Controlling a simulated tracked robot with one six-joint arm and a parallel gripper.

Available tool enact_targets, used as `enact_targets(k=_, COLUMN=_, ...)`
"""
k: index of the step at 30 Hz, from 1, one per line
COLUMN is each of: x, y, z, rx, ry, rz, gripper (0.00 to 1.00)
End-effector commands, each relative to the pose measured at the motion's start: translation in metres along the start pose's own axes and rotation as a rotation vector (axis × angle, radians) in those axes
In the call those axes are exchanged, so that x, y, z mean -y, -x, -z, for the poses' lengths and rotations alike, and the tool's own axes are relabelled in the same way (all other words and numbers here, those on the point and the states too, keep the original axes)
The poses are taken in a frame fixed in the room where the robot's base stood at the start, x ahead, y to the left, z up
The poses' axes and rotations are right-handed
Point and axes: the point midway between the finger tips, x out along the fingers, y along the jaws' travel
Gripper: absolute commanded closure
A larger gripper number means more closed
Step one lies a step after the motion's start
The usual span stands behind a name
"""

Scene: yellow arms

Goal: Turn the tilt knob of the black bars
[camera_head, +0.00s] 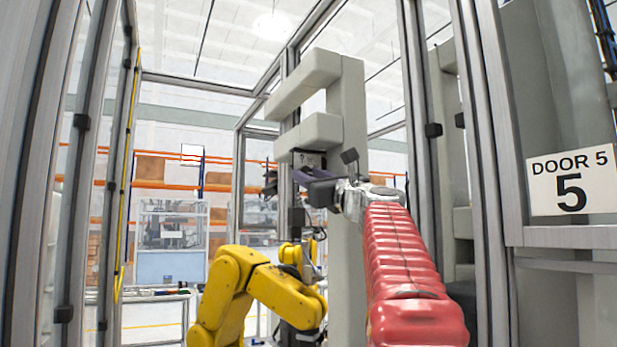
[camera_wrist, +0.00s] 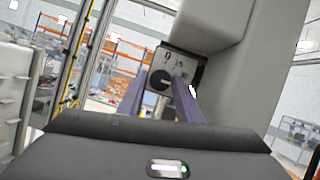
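In the wrist view a round dark knob (camera_wrist: 161,79) with a pale mark sits on a grey panel (camera_wrist: 178,60) with dark markings. The two purple fingers of my gripper (camera_wrist: 162,84) are apart and point at the panel, one on each side of the knob. I cannot tell whether they touch it. In the head view my gripper (camera_head: 305,175) is at the panel (camera_head: 309,158), under the housing's lower arm; the knob is hidden there. I cannot make out any black bars for certain.
The pale grey housing (camera_head: 347,110) rises close beside my gripper, with thick arms jutting left. A yellow robot arm (camera_head: 245,285) stands at lower left. Metal frame posts flank both sides, and a "DOOR 5" sign (camera_head: 572,182) is at right.

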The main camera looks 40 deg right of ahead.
Motion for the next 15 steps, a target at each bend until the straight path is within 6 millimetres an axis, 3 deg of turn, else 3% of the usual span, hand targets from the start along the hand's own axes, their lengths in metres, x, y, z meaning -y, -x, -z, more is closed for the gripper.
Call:
enact_targets(k=11, x=-0.0002, y=0.0001, z=0.0001, rx=0.0, ry=0.0, rz=-0.001, gripper=0.95)
enact_targets(k=15, x=-0.0025, y=-0.0001, z=0.0, rx=0.0, ry=0.001, rz=-0.004, gripper=0.96)
